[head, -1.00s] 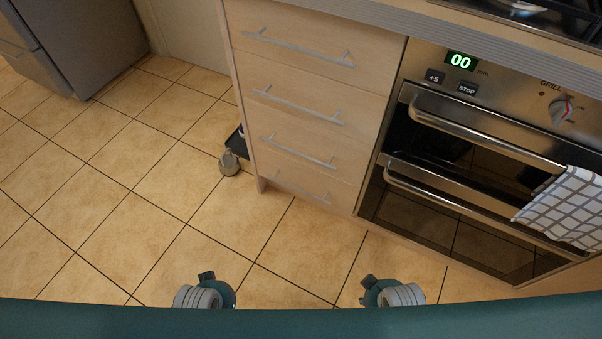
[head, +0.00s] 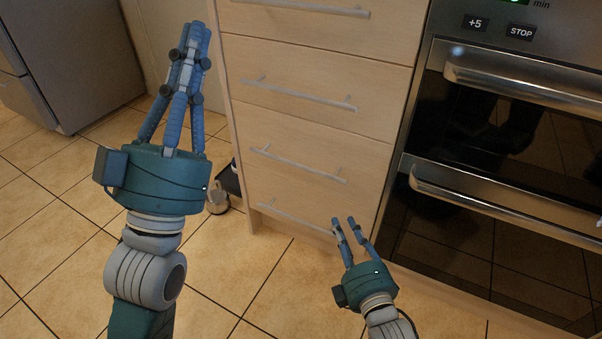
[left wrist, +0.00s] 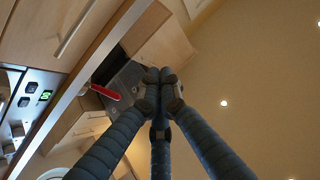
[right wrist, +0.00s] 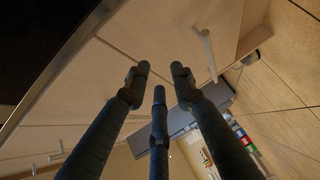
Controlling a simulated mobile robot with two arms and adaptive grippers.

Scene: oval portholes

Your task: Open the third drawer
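A pale wood cabinet holds a stack of drawers with straight metal bar handles. The third drawer (head: 325,198) from the top is closed, and its handle (head: 298,164) is clear of both grippers. My right gripper (head: 349,221) is open and empty, low in front of the drawer stack near its right edge. In the right wrist view its fingertips (right wrist: 160,72) are apart, with a bar handle (right wrist: 207,52) just beyond them; I cannot tell which drawer it belongs to. My left gripper (head: 195,28) points up, left of the cabinet, its fingertips together and holding nothing.
An oven (head: 500,150) with two bar handles adjoins the cabinet on the right. A grey fridge-like unit (head: 75,60) stands at the far left. A small metal item (head: 218,200) sits on the floor by the cabinet's left side. The tiled floor in front is mostly clear.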

